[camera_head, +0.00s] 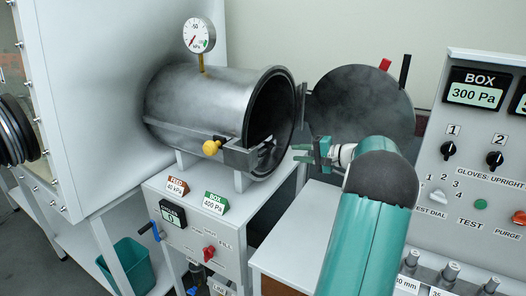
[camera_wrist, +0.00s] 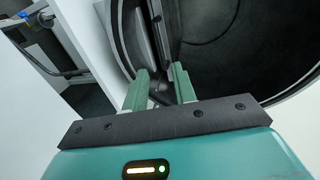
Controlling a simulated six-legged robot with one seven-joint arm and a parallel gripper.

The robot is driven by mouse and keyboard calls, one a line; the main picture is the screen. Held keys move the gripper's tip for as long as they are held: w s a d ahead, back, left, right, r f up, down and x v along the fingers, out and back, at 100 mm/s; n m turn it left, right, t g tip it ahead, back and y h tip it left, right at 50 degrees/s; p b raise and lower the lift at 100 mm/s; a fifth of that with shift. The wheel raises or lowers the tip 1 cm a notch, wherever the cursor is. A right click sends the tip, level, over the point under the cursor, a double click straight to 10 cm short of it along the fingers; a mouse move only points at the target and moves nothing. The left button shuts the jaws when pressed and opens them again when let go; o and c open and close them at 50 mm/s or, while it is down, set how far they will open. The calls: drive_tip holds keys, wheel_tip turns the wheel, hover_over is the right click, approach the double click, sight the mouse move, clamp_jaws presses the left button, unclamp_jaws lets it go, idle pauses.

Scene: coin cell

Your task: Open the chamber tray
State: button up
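The chamber (camera_head: 205,105) is a grey metal cylinder lying on a white stand. Its round mouth is open, and its disc door (camera_head: 360,108) stands swung out to the right. A small pale part shows low inside the mouth; I cannot tell whether it is the tray. My gripper (camera_head: 304,153) is just right of the mouth, its green fingers pointing toward it. In the wrist view my gripper (camera_wrist: 158,74) is open with nothing visible between the fingers. Ahead of it are a dark round rim (camera_wrist: 118,40) and a narrow upright strip (camera_wrist: 158,25), possibly the tray's edge.
A pressure gauge (camera_head: 199,35) stands on top of the chamber, and a yellow knob (camera_head: 211,147) sticks out in front. Below are red and green labels and a control panel (camera_head: 195,235). A large console (camera_head: 475,170) stands right. A teal bin (camera_head: 128,267) is at lower left.

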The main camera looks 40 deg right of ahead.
sight(268, 151)
drive_tip(key=x, duration=1.3)
drive_tip(key=shift+w+f, duration=0.1)
clamp_jaws()
